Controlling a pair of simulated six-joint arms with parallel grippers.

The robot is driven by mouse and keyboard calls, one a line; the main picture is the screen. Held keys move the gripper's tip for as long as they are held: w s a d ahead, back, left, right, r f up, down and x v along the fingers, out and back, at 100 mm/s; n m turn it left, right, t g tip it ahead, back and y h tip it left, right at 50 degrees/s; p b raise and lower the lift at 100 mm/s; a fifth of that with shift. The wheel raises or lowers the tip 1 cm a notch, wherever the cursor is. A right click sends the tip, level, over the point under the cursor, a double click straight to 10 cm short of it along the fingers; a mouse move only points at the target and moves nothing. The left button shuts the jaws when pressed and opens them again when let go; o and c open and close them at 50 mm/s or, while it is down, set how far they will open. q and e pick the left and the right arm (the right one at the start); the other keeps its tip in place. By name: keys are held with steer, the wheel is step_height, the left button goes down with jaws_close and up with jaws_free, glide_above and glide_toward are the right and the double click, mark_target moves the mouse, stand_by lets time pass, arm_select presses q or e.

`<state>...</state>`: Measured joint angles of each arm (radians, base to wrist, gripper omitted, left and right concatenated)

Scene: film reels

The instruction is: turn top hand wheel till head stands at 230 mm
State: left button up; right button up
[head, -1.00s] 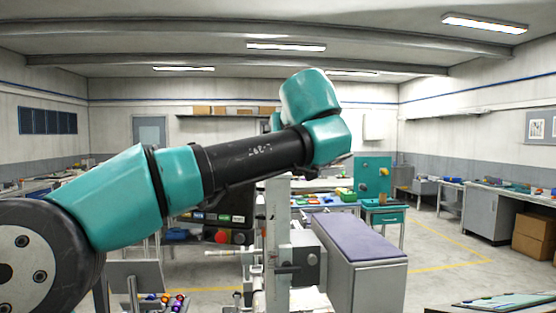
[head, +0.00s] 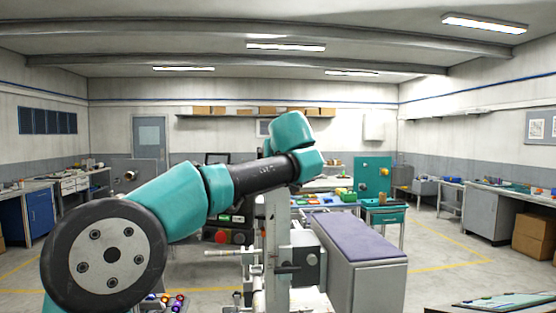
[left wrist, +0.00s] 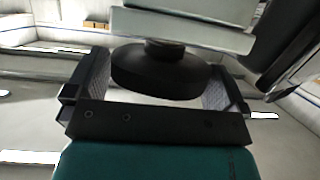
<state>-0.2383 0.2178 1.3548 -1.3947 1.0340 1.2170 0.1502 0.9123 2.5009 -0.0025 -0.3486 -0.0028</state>
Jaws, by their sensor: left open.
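The black round hand wheel (left wrist: 160,72) shows in the left wrist view, on a short neck against a pale grey block (left wrist: 185,25). My left gripper (left wrist: 158,82) is open, with a ridged finger pad on each side of the wheel. Gaps seem to show between the pads and the wheel. In the head view, my teal wrist hangs over the top of the grey upright column (head: 277,240) and hides the wheel and the gripper's fingers. No scale reading can be made out. My right gripper is not in view.
A grey cabinet with a purple top (head: 355,225) stands right of the column. A control box with a red button (head: 221,237) is behind it on the left. A bench edge (head: 490,307) is at the lower right. Open floor lies to the right.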

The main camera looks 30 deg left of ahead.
arm_select(q)
steer(key=shift+c, duration=0.2)
steer(key=c, duration=0.6)
steer(key=shift+o, duration=0.2)
steer(key=shift+s+m+t+h, duration=0.1)
steer(key=shift+m+t+h, duration=0.2)
steer(key=shift+m+h, duration=0.1)
steer(key=shift+a+m+t+h, duration=0.1)
steer(key=shift+m+t+h, duration=0.55)
steer(key=shift+m+h, duration=0.75)
steer(key=shift+a+m+t+h, duration=0.1)
steer(key=shift+m+t+h, duration=0.55)
steer(key=shift+m+h, duration=0.7)
steer(key=shift+a+m+g+h, duration=0.15)
steer(key=shift+m+h, duration=1.3)
steer(key=shift+h, duration=0.3)
steer(key=shift+a+m+g+h, duration=0.1)
steer(key=shift+m+g+h, duration=0.05)
steer(key=shift+m+h, duration=1.4)
steer(key=shift+h, duration=0.45)
steer(key=o, duration=0.6)
